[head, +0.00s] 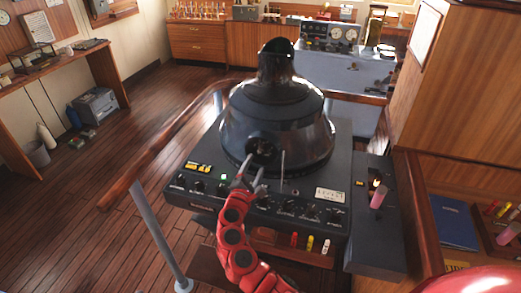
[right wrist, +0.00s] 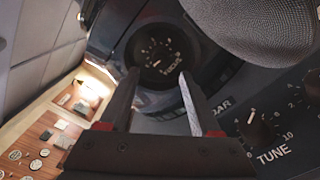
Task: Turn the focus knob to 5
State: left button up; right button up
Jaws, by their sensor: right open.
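The focus knob (right wrist: 157,52) shows in the right wrist view as a dark round dial with white marks and the word FOCUS. It sits in a round dark recess; its numbers and setting are too small to read. My right gripper (right wrist: 159,74) is open, its two fingers on either side of the lower part of the dial in the picture, with nothing between them. I cannot tell whether they touch it. In the head view my right gripper (head: 252,184) is at the front of the black radar console (head: 180,200), below a round opening in the hood (head: 290,130). My left gripper is not in view.
A TUNE knob (right wrist: 258,128) is right of the fingers in the wrist view. Several small knobs line the console front. A wooden handrail (head: 150,160) curves around the console's left. A side panel (head: 375,235) stands at its right.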

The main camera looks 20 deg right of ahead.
aim_at(261, 153)
jog(key=shift+p+x, duration=0.5)
jog(key=shift+x, duration=3)
grip_shut()
